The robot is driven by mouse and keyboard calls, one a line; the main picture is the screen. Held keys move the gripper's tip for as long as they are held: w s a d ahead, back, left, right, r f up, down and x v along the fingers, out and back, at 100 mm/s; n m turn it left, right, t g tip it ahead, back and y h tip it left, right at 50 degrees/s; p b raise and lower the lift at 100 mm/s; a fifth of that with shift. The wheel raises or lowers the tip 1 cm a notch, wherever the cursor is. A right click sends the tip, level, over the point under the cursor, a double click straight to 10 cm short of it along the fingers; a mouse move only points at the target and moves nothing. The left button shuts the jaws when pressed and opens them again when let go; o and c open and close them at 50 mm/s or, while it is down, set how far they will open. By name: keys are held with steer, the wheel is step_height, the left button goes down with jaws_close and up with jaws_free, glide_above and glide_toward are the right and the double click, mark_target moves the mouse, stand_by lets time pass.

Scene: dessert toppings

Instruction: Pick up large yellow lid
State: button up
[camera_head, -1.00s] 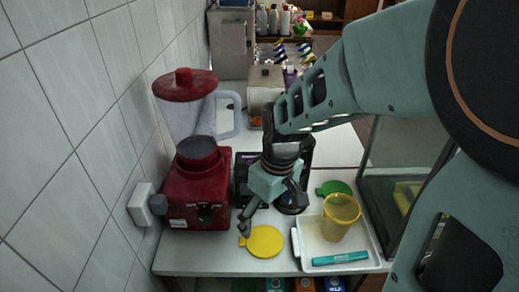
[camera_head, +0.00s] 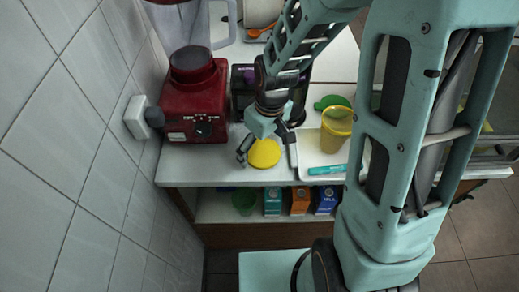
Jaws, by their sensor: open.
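The large yellow lid (camera_head: 264,154) is a flat round disc lying on the white counter, left of the tray and near the front edge. My gripper (camera_head: 266,157) is open over the lid, with one finger at its left edge and the other at its right side. The fingers and wrist hide the lid's far part and its tab. I cannot tell whether the fingers touch it.
A white tray (camera_head: 310,160) right of the lid holds a yellow cup (camera_head: 336,130) and a teal marker (camera_head: 328,169). A green lid (camera_head: 332,102) lies behind. A red blender (camera_head: 195,100) stands at left. Boxes (camera_head: 299,201) sit on the shelf below.

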steer(key=c, duration=0.9)
